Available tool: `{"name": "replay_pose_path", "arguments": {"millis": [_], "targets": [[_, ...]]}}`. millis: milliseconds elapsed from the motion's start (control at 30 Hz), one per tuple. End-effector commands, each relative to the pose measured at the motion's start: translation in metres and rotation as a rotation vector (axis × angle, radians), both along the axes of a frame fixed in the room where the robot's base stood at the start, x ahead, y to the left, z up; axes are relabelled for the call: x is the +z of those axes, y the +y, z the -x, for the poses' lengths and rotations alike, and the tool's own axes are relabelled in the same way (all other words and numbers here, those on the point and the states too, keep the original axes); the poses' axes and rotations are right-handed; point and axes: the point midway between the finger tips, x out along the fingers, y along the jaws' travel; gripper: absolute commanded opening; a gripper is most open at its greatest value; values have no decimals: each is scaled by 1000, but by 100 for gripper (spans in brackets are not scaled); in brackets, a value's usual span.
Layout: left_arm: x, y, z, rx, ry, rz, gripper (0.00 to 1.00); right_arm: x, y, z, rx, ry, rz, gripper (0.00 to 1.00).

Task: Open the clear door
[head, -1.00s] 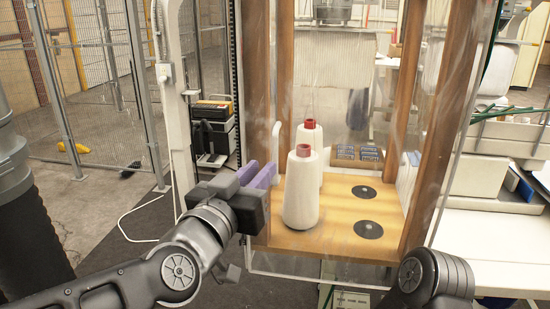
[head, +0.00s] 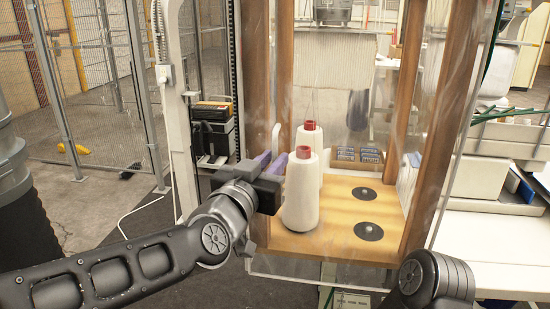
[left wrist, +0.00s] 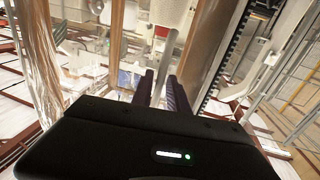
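The clear door (head: 335,273) is a see-through panel across the front of a wood-framed cabinet. It appears shut, though its edges are hard to make out. A pale upright handle (head: 276,137) shows at its left side. My left gripper (head: 271,161) is at the handle's lower end, its purple fingers pointing away from me. In the left wrist view the fingers (left wrist: 160,88) stand apart with a gap between them. My right gripper is out of view; only part of that arm shows at bottom right.
Two white thread cones with red tops, the nearer (head: 301,190) and the farther (head: 309,140), stand on the cabinet's wooden floor (head: 335,205) beside two black discs. A white worktable (head: 500,235) is at right. A mesh fence (head: 95,90) stands at left.

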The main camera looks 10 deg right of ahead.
Motion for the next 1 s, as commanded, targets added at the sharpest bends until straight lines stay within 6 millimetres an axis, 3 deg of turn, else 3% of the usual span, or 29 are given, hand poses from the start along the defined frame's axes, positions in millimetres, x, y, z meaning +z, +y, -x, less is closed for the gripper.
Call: {"name": "replay_pose_path", "arguments": {"millis": [133,433,667,1000], "targets": [[0,-6,-12,1,1,0,20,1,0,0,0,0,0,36],[0,-7,-14,1,0,0,20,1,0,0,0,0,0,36],[0,-7,-14,1,0,1,1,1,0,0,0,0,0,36],[0,-7,-14,1,0,1,0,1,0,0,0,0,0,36]]}}
